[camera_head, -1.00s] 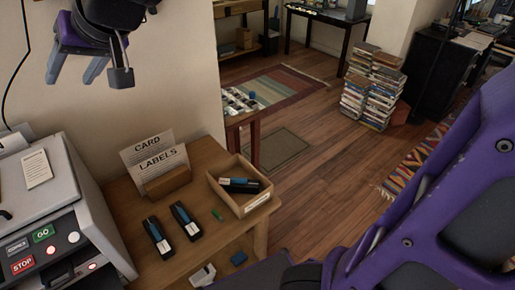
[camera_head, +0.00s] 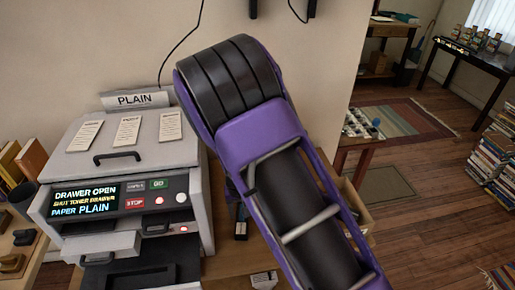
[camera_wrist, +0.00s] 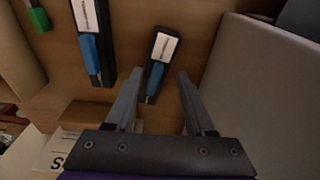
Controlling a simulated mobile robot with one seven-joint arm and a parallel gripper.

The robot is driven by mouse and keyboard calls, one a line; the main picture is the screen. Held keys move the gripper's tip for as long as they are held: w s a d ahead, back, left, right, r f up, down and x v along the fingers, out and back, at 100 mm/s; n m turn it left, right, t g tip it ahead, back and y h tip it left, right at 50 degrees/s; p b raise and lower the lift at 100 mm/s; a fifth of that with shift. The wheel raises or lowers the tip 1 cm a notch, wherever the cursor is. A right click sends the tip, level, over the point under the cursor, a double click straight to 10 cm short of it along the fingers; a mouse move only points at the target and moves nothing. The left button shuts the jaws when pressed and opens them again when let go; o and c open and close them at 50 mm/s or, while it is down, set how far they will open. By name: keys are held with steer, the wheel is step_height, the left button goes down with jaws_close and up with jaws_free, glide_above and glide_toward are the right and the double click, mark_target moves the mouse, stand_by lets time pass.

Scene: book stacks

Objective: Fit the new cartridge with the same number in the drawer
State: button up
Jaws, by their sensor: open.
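My gripper (camera_wrist: 158,84) is open in the wrist view, its fingers pointing at a black cartridge (camera_wrist: 164,44) with a white label and blue strip. The near end of this cartridge shows between the fingertips; I cannot tell how far above it they are. A second, similar cartridge (camera_wrist: 106,58) lies to its left. Their numbers are too small to read. In the head view the copier (camera_head: 140,150) displays "DRAWER OPEN, SHUT TONER DRAWER", and a light grey drawer (camera_head: 108,246) sticks out at its front. My arm hides my gripper and most of the table there.
A wooden box (camera_head: 356,212) stands on the table right of my arm, mostly hidden. In the wrist view, the copier's side (camera_wrist: 262,85) rises close on the right, and a wooden card holder (camera_wrist: 85,112) is at lower left. A green item (camera_wrist: 38,17) lies at upper left.

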mark_target(244, 223)
steer(key=shift+s+d, duration=0.5)
steer(key=shift+d, duration=0.35)
steer(key=f, duration=0.1)
steer(key=w+f, duration=0.1)
steer(key=f, duration=0.1)
steer(key=shift+w+a+f, duration=0.15)
steer(key=shift+a, duration=0.25)
steer(key=shift+f, duration=0.4)
jaws_close()
steer(key=c, duration=0.8)
jaws_free()
steer(key=shift+c, duration=0.2)
steer(key=o, duration=0.8)
steer(key=shift+o, duration=0.2)
